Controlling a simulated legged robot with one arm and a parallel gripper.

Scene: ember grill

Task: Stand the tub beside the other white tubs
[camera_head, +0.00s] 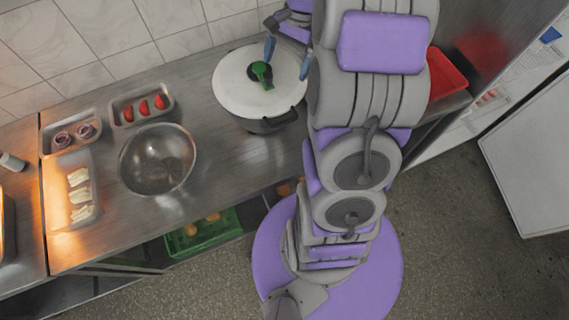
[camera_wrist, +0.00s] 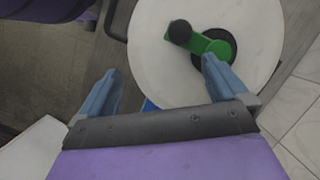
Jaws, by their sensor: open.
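My gripper (camera_head: 287,57) is open, its two blue fingers apart above the right part of a pot's white lid (camera_head: 232,88). In the wrist view, the open gripper (camera_wrist: 162,68) has the white lid (camera_wrist: 155,45) below and beyond its fingers. I see nothing held. A small blue patch (camera_wrist: 149,105) shows between the fingers at the lid's edge; I cannot tell what it is. No white tub can be made out in either view. My arm hides part of the counter to the right of the pot.
The pot's green handle (camera_head: 262,75) stands up from the lid. A steel bowl (camera_head: 135,172) and small food trays (camera_head: 117,120) are on the counter's left. A red tray (camera_head: 450,75) is at right. A green crate (camera_head: 232,231) sits below the counter.

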